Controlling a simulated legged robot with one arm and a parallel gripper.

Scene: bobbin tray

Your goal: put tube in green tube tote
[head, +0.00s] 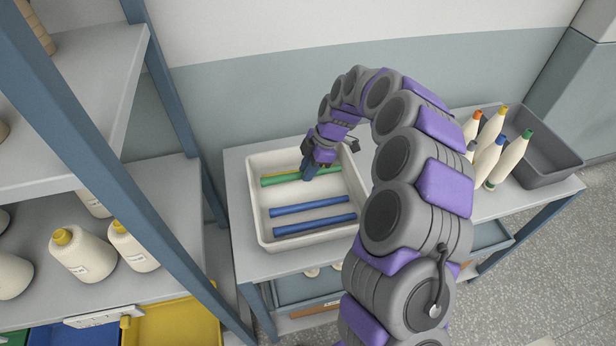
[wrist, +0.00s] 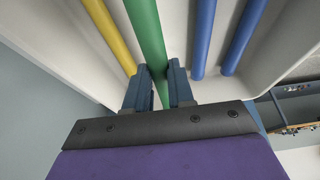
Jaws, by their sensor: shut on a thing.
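A green tube (head: 285,179) lies along the back part of a white tray (head: 252,215). My gripper (head: 311,170) reaches down into the tray at this tube. In the wrist view, the blue fingers of my gripper (wrist: 160,72) are on either side of the green tube (wrist: 144,28) and shut on it. I cannot tell whether the tube is clear of the tray floor. A yellow tube (wrist: 108,34) lies beside it, mostly hidden in the head view. Two blue tubes (head: 309,207) lie toward the front of the tray.
The tray stands on a grey table (head: 236,180). A dark grey bin (head: 546,158) with several coloured-tip cones (head: 513,156) is at the right.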

